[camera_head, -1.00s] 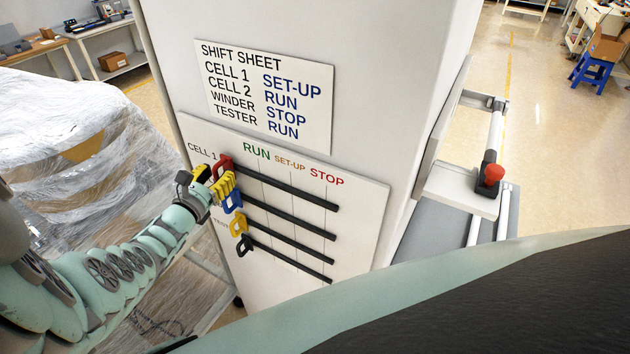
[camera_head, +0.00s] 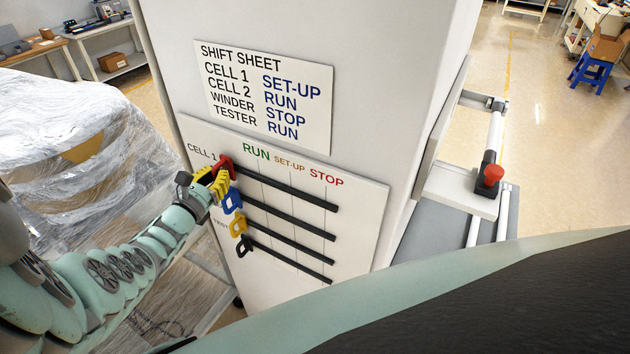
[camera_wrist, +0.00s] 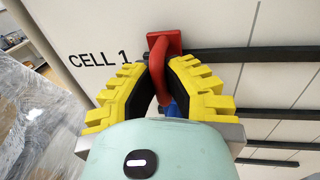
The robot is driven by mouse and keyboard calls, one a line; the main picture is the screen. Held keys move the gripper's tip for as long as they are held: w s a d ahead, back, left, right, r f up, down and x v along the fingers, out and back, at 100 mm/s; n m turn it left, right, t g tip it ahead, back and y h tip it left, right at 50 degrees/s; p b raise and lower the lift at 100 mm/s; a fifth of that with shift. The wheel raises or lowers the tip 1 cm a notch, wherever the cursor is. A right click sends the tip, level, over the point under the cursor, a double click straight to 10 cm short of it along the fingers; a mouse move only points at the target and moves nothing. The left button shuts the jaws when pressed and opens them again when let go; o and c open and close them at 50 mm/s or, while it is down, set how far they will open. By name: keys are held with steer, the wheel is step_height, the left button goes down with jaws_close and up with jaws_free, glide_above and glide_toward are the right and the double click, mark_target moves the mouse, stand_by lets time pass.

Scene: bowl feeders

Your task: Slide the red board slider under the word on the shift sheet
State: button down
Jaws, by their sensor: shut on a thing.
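The red slider (camera_head: 226,164) sits at the left end of the top black rail (camera_head: 290,190), in the row labelled CELL 1. My gripper (camera_head: 220,178) is shut on the red slider. In the wrist view the yellow fingers (camera_wrist: 160,88) close on the handle of the red slider (camera_wrist: 164,45). The shift sheet (camera_head: 270,95) is above the board (camera_head: 355,225) and reads SET-UP for CELL 1. The board's columns read RUN, SET-UP and STOP from left to right, and the slider is left of RUN.
A blue slider (camera_head: 232,201), a yellow slider (camera_head: 238,226) and a black slider (camera_head: 244,245) sit at the left ends of the lower rails. A plastic-wrapped load (camera_head: 75,150) stands at left. The top rail is clear to the right of the red slider.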

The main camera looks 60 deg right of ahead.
steer(key=shift+s, duration=0.15)
steer(key=shift+s+r+p, duration=0.1)
steer(key=shift+s+p, duration=0.4)
steer(key=shift+s, duration=0.1)
steer(key=s+p, duration=0.1)
steer(key=s, duration=0.4)
steer(key=s+d+p, duration=0.1)
steer(key=s+p, duration=0.1)
steer(key=s, duration=0.3)
steer(key=s+p, duration=0.1)
steer(key=s, duration=0.4)
steer(key=shift+s+d, duration=0.2)
steer(key=shift+s, duration=0.05)
steer(key=c, duration=1)
jaws_free()
steer(key=shift+a, duration=0.1)
steer(key=v, duration=1.2)
